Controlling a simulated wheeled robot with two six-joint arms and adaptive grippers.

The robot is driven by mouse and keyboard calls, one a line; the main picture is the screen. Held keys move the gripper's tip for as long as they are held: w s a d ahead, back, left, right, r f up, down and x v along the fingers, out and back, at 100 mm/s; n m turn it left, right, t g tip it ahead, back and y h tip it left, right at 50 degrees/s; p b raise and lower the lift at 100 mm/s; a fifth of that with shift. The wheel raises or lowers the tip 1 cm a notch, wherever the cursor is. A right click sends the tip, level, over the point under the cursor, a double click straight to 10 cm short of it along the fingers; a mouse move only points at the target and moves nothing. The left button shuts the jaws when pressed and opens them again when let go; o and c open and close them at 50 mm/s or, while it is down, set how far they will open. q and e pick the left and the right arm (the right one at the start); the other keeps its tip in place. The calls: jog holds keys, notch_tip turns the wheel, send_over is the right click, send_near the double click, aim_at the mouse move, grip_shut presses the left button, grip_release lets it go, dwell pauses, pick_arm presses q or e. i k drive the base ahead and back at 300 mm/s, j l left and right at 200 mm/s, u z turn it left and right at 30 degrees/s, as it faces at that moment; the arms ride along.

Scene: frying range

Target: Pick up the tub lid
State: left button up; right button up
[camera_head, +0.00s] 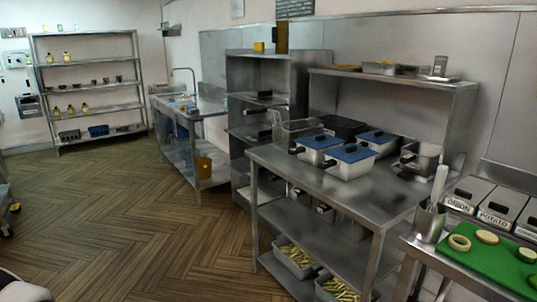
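Several tubs stand on a steel table (300,172) right of centre. A white tub (348,171) at the front has a blue lid (350,153) with a dark handle. A second white tub (312,156) stands left of it, also with a blue lid (318,142). A third blue lid (378,137) lies on a tub just behind and to the right. Which lid is the tub lid of the task, I cannot tell. Neither of my grippers is in view.
A clear container (297,132) and a black tray (342,127) stand behind the tubs. A metal fryer-like box (420,158) is to their right. A green board (490,252) with sliced food is at the right front. The wooden floor (120,215) at left is clear.

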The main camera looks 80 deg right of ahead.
aim_at(350, 153)
jog(key=l+z, duration=0.2)
jog(key=z, duration=0.25)
jog(key=l+z, duration=0.15)
jog(key=z, duration=0.3)
jog(key=i+l+z, duration=0.15)
jog(key=z, duration=0.25)
jog(key=i+l+z, duration=0.1)
jog(key=z, duration=0.35)
jog(key=i+l+z, duration=0.1)
jog(key=z, duration=0.35)
jog(key=i+l+z, duration=0.1)
jog(key=z, duration=0.35)
jog(key=i+z, duration=0.15)
jog(key=z, duration=0.3)
